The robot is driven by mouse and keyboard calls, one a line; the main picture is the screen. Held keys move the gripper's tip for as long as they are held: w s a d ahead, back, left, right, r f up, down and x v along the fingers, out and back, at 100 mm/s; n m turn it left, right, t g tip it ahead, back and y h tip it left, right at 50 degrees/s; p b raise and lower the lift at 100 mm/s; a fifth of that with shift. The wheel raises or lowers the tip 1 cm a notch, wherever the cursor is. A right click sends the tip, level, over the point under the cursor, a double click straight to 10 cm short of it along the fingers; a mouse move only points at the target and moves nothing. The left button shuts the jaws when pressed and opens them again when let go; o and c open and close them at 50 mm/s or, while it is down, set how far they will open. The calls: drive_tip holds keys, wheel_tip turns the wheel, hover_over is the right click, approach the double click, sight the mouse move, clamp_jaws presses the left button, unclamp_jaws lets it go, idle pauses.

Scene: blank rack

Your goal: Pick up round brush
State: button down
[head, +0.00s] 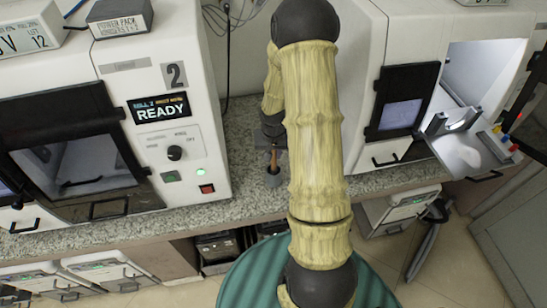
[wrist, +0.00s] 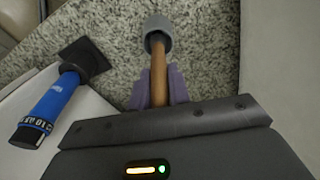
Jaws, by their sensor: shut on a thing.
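The round brush has a brown wooden handle (wrist: 158,72) and a grey round end (wrist: 158,33). In the wrist view my gripper (wrist: 158,92) is shut on the handle, with its purple fingertips on either side. The grey end points away from my gripper, over the speckled counter. In the head view the brown handle (head: 273,157) shows just left of my arm, above a grey round part. My gripper is mostly hidden behind my arm there. I cannot tell whether the brush touches the counter.
A blue-handled tool (wrist: 58,98) with a black square head lies left of the brush in the wrist view. On the speckled counter (head: 245,187), a white machine marked 2 (head: 160,60) stands left, and another white machine (head: 370,120) with an open bay stands right.

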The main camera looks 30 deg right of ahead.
wheel_tip(320, 180, up, 8)
drive_tip(key=shift+f, duration=0.15)
idle(0.6)
